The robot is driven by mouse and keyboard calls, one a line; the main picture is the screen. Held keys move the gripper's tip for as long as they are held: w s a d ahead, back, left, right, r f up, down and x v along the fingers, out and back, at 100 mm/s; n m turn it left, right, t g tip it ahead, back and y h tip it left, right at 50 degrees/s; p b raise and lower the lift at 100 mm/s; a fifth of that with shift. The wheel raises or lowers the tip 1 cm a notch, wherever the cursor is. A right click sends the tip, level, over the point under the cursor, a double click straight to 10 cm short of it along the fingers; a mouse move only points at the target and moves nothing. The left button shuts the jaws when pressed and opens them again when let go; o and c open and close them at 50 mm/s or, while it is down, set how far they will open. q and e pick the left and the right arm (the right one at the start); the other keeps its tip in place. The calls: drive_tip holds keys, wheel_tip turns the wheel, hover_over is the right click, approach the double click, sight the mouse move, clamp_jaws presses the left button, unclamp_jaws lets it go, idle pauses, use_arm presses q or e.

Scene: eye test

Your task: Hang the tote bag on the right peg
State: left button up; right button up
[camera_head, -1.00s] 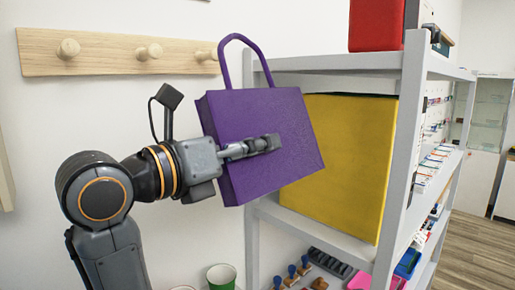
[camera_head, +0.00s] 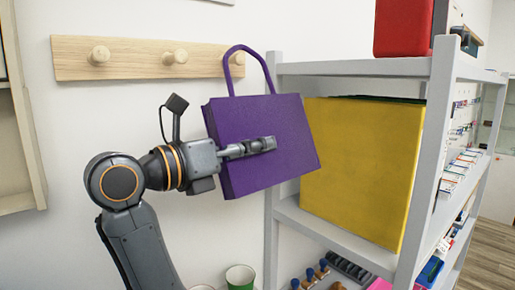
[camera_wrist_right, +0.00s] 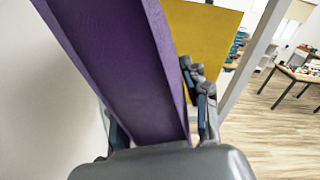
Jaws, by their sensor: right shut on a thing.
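The purple tote bag (camera_head: 262,135) hangs in the air in front of the wall, slightly tilted, its handle loop (camera_head: 250,50) up. My right gripper (camera_head: 262,145) is shut on the bag's body; the bag also fills much of the right wrist view (camera_wrist_right: 125,60). A wooden rail (camera_head: 135,60) on the wall carries the left peg (camera_head: 99,55), the middle peg (camera_head: 176,57) and the right peg (camera_head: 237,58). The handle overlaps the rail's right end near the right peg; I cannot tell whether the peg passes through the loop. My left gripper is not in view.
A grey shelf unit (camera_head: 440,115) stands close to the bag's right, with a yellow box (camera_head: 362,165) inside and a red box (camera_head: 402,28) on top. A wooden frame (camera_head: 25,130) stands at far left.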

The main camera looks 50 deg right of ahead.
drive_tip(key=shift+w+d, duration=0.1)
drive_tip(key=shift+w, duration=0.7)
drive_tip(key=shift+w+d+f+b, duration=0.1)
drive_tip(key=shift+w+f+b, duration=0.2)
drive_tip(key=shift+w+f, duration=0.35)
drive_tip(key=shift+f, duration=0.15)
drive_tip(key=o, duration=1.5)
drive_tip(key=shift+w, duration=0.15)
